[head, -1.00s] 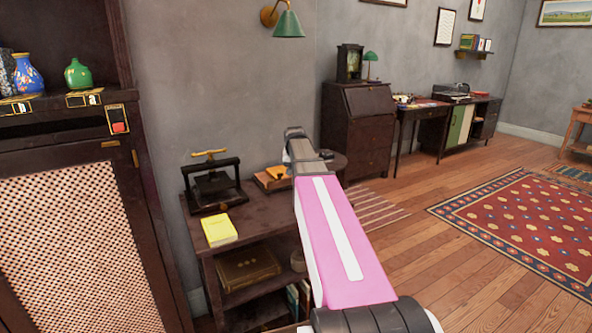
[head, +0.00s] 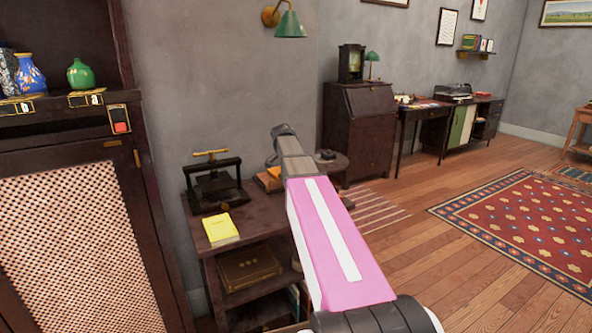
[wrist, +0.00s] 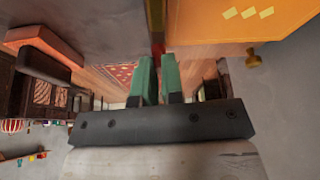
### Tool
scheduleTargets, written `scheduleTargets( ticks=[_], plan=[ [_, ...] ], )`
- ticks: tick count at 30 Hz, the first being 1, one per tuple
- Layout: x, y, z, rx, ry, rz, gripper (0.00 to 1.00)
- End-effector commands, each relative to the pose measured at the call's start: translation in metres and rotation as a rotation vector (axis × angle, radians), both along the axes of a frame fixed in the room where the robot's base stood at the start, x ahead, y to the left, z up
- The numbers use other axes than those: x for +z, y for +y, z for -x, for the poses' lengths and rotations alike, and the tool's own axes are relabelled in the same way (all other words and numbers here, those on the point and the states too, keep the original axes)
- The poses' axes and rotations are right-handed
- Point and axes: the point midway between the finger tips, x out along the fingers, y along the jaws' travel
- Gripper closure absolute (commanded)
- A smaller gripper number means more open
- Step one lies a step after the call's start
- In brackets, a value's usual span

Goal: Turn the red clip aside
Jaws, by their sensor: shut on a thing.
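In the wrist view my gripper (wrist: 158,68) shows as two green fingers close together, shut on a narrow red strip (wrist: 157,38) that appears to be the red clip. The strip runs up from between the fingertips, beside a large orange surface (wrist: 215,22) with pale yellow marks. A small brass knob (wrist: 253,60) is at that surface's lower right. The fingers hide part of the clip, and I cannot tell how far it is turned. In the head view my pink arm hides the fingers and the clip.
A dark side table (head: 262,222) stands against the grey wall, with a black press (head: 214,188) and a yellow book (head: 221,229) on top. A tall cabinet (head: 165,230) is on the left. A round table (head: 338,168) is behind my arm. Open floor lies to the right.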

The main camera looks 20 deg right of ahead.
Motion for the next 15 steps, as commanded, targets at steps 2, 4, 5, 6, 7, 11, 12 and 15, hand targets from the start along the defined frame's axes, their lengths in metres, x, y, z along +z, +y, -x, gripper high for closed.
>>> scheduleTargets(
  ticks=[2, 4, 5, 6, 7, 11, 12, 15],
  plan=[
    [-0.0005, 0.0004, -0.0011, -0.043, 0.002, -0.003, 1.0],
    [-0.0005, 0.0004, -0.001, -0.075, 0.002, -0.002, 1.0],
    [-0.0005, 0.0004, -0.001, -0.087, 0.002, -0.003, 1.0],
    [-0.0005, 0.0004, -0.001, -0.101, 0.002, -0.001, 1.0],
    [-0.0005, 0.0004, -0.0011, -0.112, 0.001, -0.002, 1.0],
    [-0.0006, 0.0004, -0.0008, -0.142, 0.001, -0.002, 1.0],
    [-0.0006, 0.0005, -0.0008, -0.148, 0.002, -0.002, 1.0],
    [-0.0007, 0.0005, -0.0006, -0.156, 0.002, -0.002, 1.0]
  ],
)
